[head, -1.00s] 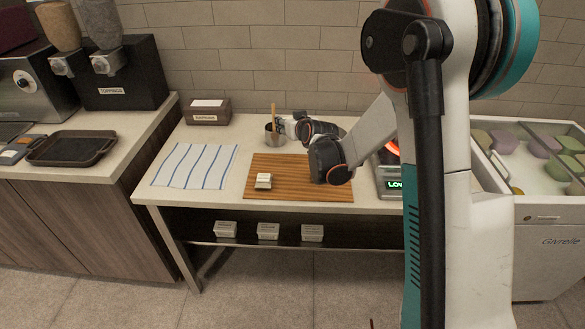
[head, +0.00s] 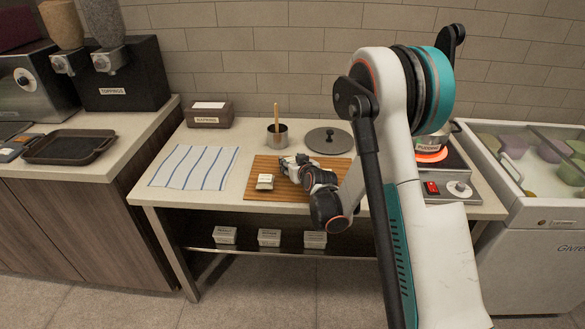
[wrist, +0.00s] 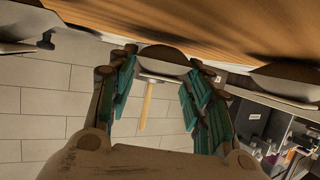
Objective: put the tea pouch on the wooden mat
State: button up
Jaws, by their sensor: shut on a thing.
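The wooden mat (head: 262,195) lies on the middle counter; its grain fills the top of the wrist view (wrist: 235,30), which is upside down. My gripper (head: 284,163) is low over the mat's back half, right of a small pale labelled packet (head: 265,181) lying on the mat. In the wrist view my teal fingers (wrist: 160,85) are shut on a rounded pouch, taken as the tea pouch (wrist: 163,66). It is right at the mat; I cannot tell if it touches. In the head view my gripper hides most of it. The packet also shows in the wrist view (wrist: 285,85).
A metal pot (head: 277,138) with a wooden-handled utensil and a round lid (head: 330,141) stand behind the mat. A striped cloth (head: 195,166) lies left, a napkin box (head: 209,114) behind. A burner (head: 445,180) with a pot stands right.

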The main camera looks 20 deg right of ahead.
jog(key=shift+s+f, duration=0.15)
jog(key=shift+f, duration=0.5)
